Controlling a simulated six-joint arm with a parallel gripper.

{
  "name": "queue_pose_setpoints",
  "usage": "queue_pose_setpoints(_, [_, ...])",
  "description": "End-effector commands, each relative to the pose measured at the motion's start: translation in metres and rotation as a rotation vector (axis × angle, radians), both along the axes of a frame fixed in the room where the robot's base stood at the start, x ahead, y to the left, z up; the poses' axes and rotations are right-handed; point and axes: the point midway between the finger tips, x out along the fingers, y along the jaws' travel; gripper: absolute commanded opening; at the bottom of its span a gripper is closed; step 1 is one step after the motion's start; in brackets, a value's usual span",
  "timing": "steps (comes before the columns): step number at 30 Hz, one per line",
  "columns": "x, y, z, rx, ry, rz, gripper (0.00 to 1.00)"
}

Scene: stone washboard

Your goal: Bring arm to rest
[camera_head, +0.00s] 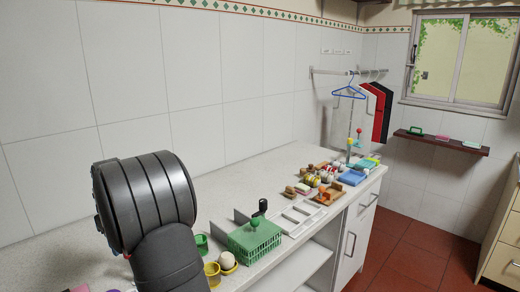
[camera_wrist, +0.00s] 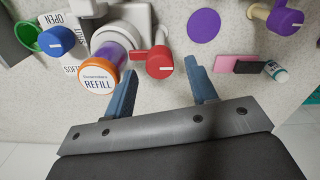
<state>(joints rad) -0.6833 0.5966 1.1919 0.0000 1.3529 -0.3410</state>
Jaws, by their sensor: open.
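My gripper (camera_wrist: 161,72) shows in the wrist view with its two blue fingers apart and nothing clamped between them. A red knob (camera_wrist: 160,62) shows between the fingertips; whether they touch it, I cannot tell. Left of it, near the left finger, is a container with an orange rim and a white lid marked REFILL (camera_wrist: 97,80). In the head view my dark arm stands at the lower left over the stone counter (camera_head: 217,193); the gripper itself is hidden there.
In the wrist view a blue knob (camera_wrist: 57,41) and green ring are at left, a purple disc (camera_wrist: 203,25) and a pink block (camera_wrist: 249,67) at right. In the head view, a green rack (camera_head: 254,240) and white tray (camera_head: 297,217) stand along the counter. A shelf (camera_head: 440,142) is beyond.

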Motion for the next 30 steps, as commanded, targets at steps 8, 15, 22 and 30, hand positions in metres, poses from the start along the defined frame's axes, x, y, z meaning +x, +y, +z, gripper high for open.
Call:
queue_pose_setpoints(8, [0.0,0.0,0.056,0.002,-0.004,0.0,0.52])
queue_pose_setpoints(15, [0.0,0.0,0.104,0.002,-0.004,0.0,0.52])
queue_pose_setpoints(22, [0.0,0.0,0.144,0.003,-0.003,0.0,0.52])
queue_pose_setpoints(30, [-0.001,-0.001,0.125,-0.002,0.002,0.0,0.52])
